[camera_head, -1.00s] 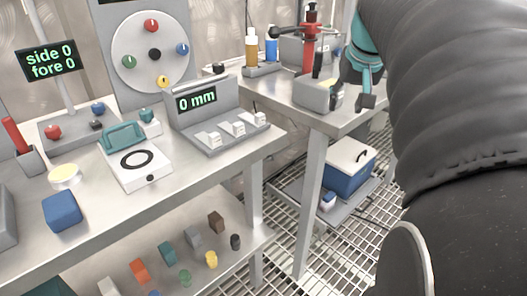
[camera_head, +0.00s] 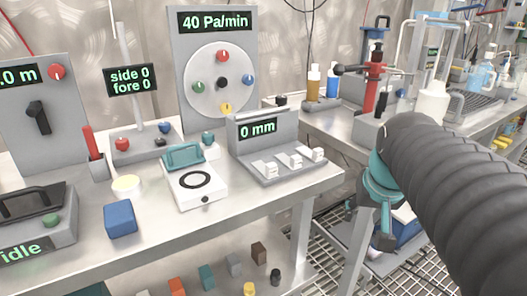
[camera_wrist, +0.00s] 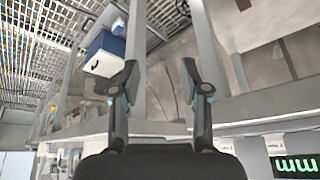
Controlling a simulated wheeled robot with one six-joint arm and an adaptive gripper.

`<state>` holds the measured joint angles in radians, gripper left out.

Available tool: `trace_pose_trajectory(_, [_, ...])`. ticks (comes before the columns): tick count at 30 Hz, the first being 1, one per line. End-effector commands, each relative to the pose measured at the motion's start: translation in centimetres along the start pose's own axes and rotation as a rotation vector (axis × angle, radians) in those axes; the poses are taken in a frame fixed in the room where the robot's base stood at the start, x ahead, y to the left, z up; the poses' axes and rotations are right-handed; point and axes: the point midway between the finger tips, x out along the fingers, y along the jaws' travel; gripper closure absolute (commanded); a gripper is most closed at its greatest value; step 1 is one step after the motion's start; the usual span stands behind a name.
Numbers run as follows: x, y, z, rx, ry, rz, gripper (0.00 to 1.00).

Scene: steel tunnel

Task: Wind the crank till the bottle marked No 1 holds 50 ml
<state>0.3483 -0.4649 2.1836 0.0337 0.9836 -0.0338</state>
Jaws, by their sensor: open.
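My gripper (camera_head: 368,222) is open and empty, hanging past the right end of the near bench; it also shows in the wrist view (camera_wrist: 160,78), with nothing between its fingers. On the back bench, an amber bottle (camera_head: 313,83) and a blue bottle (camera_head: 332,83) stand side by side. A red upright device (camera_head: 372,90) with a sideways handle stands right of them; I cannot tell whether it is the crank. A white bottle (camera_head: 432,102) stands further right, behind my arm. No "No 1" mark or fill level is readable.
The near bench holds a grey "0 mm" device (camera_head: 265,148), a white plate with a black ring (camera_head: 195,183), a blue block (camera_head: 120,218) and a dial panel (camera_head: 190,60). A blue and white cooler (camera_wrist: 105,52) stands below, near my gripper. The floor is grating.

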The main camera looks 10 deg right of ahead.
Motion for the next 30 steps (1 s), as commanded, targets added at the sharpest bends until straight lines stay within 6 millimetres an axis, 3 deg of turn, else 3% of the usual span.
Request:
trace_pose_trajectory(7, [0.9,-1.1,2.1,-0.030,0.000,-0.011,0.54])
trace_pose_trajectory(22, [1.0,-1.6,2.9,-0.047,0.002,-0.017,0.54])
trace_pose_trajectory(26, [1.0,-3.6,5.2,-0.112,0.014,-0.045,0.54])
trace_pose_trajectory(30, [1.2,-5.8,8.9,-0.207,0.032,-0.087,0.54])
